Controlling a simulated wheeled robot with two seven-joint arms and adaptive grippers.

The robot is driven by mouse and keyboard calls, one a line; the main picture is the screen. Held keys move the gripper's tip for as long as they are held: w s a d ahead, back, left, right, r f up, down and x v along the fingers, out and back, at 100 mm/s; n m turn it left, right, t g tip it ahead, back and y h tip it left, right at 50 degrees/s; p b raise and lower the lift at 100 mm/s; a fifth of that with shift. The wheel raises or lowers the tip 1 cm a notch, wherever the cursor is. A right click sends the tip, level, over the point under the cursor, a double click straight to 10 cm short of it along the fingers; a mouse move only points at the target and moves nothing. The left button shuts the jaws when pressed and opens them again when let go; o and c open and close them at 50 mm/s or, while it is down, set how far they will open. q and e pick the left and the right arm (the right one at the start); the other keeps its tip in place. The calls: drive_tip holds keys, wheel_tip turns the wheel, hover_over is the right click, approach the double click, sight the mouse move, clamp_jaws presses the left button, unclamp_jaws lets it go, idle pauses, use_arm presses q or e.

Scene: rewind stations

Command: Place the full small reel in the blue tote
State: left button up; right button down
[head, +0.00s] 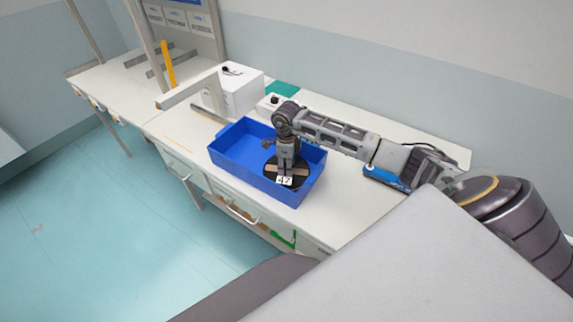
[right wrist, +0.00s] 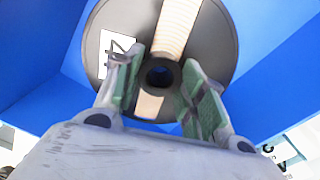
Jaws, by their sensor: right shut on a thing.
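The small reel is a black disc (head: 271,181) with a pale wound band and a white label. In the head view it is within the right part of the blue tote (head: 228,160). My right gripper (head: 284,172) points down over it. In the right wrist view the reel (right wrist: 215,40) fills the upper middle, with blue tote walls around it. The green-padded fingers of my right gripper (right wrist: 160,88) are on either side of its dark hub and shut on it. Whether the reel touches the tote floor cannot be told. My left gripper is not in view.
The tote stands on a white bench (head: 345,205) near its front edge. A grey bar frame stands to the left. The tote's left part is empty.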

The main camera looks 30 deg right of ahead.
idle(0.3)
drive_tip(key=c, duration=0.9)
unclamp_jaws()
drive_tip(key=shift+f, duration=0.1)
drive_tip(key=shift+o, duration=0.2)
wheel_tip(320, 180, up, 12)
drive_tip(key=b, duration=0.2)
